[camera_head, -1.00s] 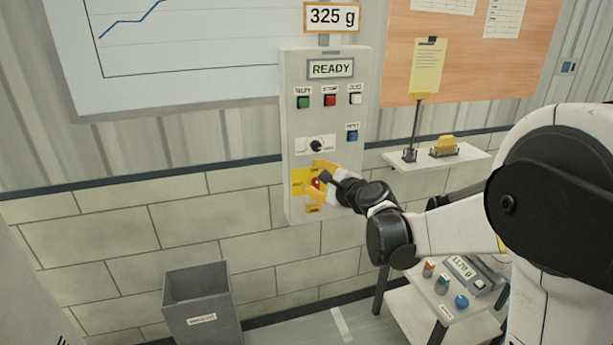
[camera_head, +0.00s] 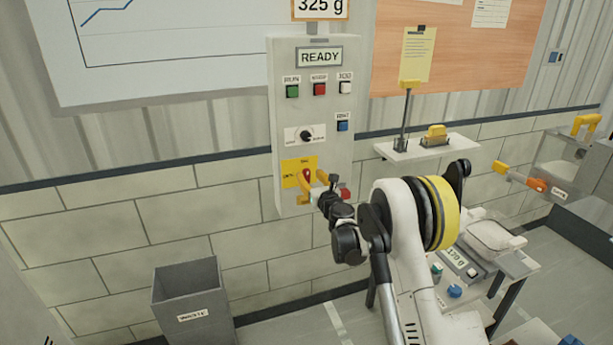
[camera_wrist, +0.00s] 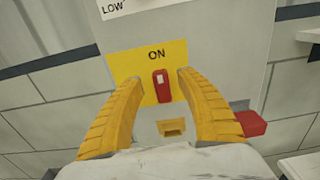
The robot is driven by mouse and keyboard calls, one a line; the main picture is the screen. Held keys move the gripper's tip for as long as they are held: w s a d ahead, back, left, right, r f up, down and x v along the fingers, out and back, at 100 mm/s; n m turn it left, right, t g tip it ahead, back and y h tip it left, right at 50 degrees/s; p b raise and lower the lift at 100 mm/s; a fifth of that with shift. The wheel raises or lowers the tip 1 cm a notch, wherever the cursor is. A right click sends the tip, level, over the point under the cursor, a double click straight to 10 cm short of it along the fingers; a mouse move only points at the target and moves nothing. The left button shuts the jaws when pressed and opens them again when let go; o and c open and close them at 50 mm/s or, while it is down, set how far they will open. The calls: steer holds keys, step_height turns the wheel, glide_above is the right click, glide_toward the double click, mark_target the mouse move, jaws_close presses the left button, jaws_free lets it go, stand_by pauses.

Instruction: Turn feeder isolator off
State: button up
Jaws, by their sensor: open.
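The feeder isolator is a red handle (camera_wrist: 162,86) on a yellow plate (camera_wrist: 127,66) low on the grey control panel (camera_head: 277,110). In the wrist view the handle stands nearly upright, just below the word "ON". My gripper (camera_wrist: 160,82) is open, with one yellow finger on each side of the handle and a gap on both sides. In the head view my gripper (camera_head: 310,186) is at the panel's lower part, around the red handle (camera_head: 307,175). The panel display (camera_head: 320,57) reads "READY".
Above are green (camera_head: 292,91), red (camera_head: 319,89), white (camera_head: 345,88) and blue (camera_head: 342,126) buttons and a black knob (camera_head: 306,136). A small yellow-framed slot (camera_wrist: 173,127) lies below the handle. A red block (camera_wrist: 250,123) is right of the panel. A grey bin (camera_head: 186,300) stands below.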

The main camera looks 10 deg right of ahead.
mark_target(308, 172)
steer(key=shift+w+a+b, duration=0.2)
steer(key=shift+w+b, duration=0.05)
steer(key=shift+w, duration=0.75)
steer(key=shift+w+a+b, duration=0.15)
steer(key=shift+w+b, duration=0.05)
steer(key=shift+w, duration=0.75)
jaws_close()
steer(key=shift+r, duration=0.1)
